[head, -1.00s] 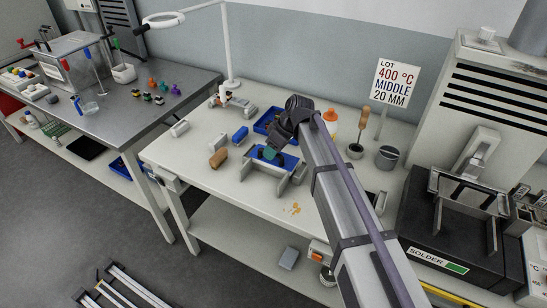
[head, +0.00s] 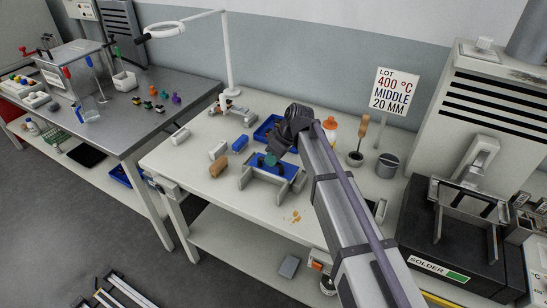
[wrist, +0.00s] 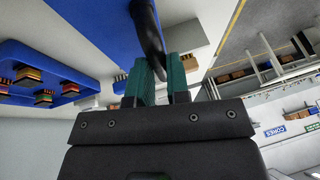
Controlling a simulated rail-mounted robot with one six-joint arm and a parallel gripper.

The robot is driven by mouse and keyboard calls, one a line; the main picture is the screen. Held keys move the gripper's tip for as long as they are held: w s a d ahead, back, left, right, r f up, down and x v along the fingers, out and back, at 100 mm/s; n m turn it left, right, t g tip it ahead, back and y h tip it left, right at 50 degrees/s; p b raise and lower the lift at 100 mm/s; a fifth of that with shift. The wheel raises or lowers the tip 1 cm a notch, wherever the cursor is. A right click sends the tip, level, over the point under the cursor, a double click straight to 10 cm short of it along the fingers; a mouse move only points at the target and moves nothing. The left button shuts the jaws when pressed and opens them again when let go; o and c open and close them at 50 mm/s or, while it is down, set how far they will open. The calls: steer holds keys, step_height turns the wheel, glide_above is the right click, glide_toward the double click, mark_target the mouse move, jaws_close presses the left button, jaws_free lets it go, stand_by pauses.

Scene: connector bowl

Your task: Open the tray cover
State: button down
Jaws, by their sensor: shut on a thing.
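My gripper (head: 270,160) has teal fingers and reaches down over the white bench. In the wrist view its fingers (wrist: 158,78) are shut on a dark curved handle (wrist: 147,30). A blue panel (wrist: 95,18) lies beside the handle there. In the head view a blue tray (head: 288,170) is just under and beside the fingertips, with grey upright brackets at its front. The arm partly hides it. I cannot clearly make out the cover's outline or how far it is raised.
Another blue tray (head: 263,133) lies behind my gripper. A brown block (head: 218,168), a white block (head: 218,150) and a blue block (head: 240,143) stand to the left. A grey cup (head: 387,165) and a black solder unit (head: 450,240) are to the right.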

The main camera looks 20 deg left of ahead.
steer(key=s+a, duration=0.1)
steer(key=s, duration=0.6)
steer(key=shift+a, duration=0.2)
steer(key=c, duration=1.1)
jaws_free()
steer(key=p+v, duration=0.9)
steer(key=v, duration=0.1)
steer(key=shift+d+r+p, duration=0.2)
steer(key=shift+r+p, duration=0.15)
steer(key=shift+p, duration=0.05)
